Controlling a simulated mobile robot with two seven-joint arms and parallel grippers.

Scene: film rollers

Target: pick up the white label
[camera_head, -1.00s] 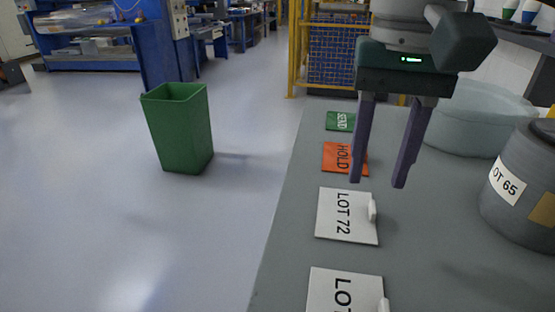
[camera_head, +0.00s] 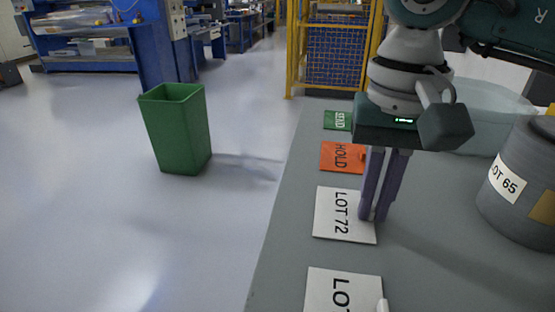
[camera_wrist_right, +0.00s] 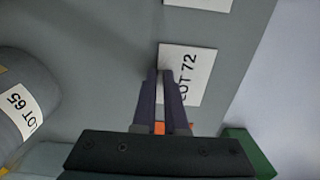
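The white label reading LOT 72 (camera_head: 328,224) lies flat on the grey table, with a small raised white tab at its right side. My right gripper (camera_head: 374,217) points down at that tab, its fingers close together with the tab between their tips. In the right wrist view the label (camera_wrist_right: 203,72) shows beyond the fingertips (camera_wrist_right: 158,76), which hide part of it. A second white label (camera_head: 330,285) marked LOT, its number cut off, lies nearer with its own tab. My left gripper is not in view.
An orange HOLD label (camera_head: 340,155) and a green SEND label (camera_head: 337,120) lie farther along the table. A grey drum (camera_head: 522,165) marked LOT 65 and a pale round tub (camera_head: 490,105) stand on the right. A green bin (camera_head: 178,130) stands on the floor.

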